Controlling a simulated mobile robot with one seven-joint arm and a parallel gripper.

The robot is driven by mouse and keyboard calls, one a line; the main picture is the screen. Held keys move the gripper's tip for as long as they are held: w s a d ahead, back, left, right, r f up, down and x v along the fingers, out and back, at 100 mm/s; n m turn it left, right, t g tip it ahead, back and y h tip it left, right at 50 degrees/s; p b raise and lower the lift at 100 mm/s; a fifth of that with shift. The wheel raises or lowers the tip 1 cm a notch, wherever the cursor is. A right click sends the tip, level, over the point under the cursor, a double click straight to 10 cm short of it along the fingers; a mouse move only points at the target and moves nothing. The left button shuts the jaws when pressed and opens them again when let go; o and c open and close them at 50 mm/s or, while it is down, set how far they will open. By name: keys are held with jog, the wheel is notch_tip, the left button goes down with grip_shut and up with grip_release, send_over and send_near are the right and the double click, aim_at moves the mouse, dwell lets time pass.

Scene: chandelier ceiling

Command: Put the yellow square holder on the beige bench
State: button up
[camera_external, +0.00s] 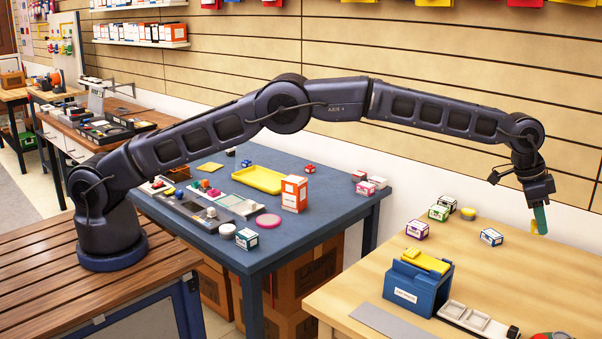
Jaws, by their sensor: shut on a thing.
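My gripper (541,220) is at the right end of my outstretched arm, pointing down over the far right part of the beige bench (460,250). Its teal fingers are shut on a small yellow piece (537,229). Only a sliver of this piece shows beside the fingertips; it may be the yellow square holder, but its shape is mostly hidden. It is low over the bench top, and I cannot tell whether it touches it.
On the bench are small boxes (491,237), a yellow round thing (468,213), a blue box with a yellow top (418,283) and a pale tray (477,320). The blue table (325,208) holds a yellow tray (258,179). Bench surface around my gripper looks clear.

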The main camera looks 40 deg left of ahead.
jog(key=shift+s+d+f, duration=0.15)
jog(key=shift+s+f, duration=0.05)
jog(key=shift+f, duration=0.1)
notch_tip(320, 180, down, 19)
jog(key=shift+f, duration=0.15)
dwell(0.3)
jog(key=shift+f, duration=0.15)
jog(key=o, duration=1)
jog(key=shift+o, duration=0.2)
jog(key=v, duration=1.2)
jog(key=shift+r, duration=0.2)
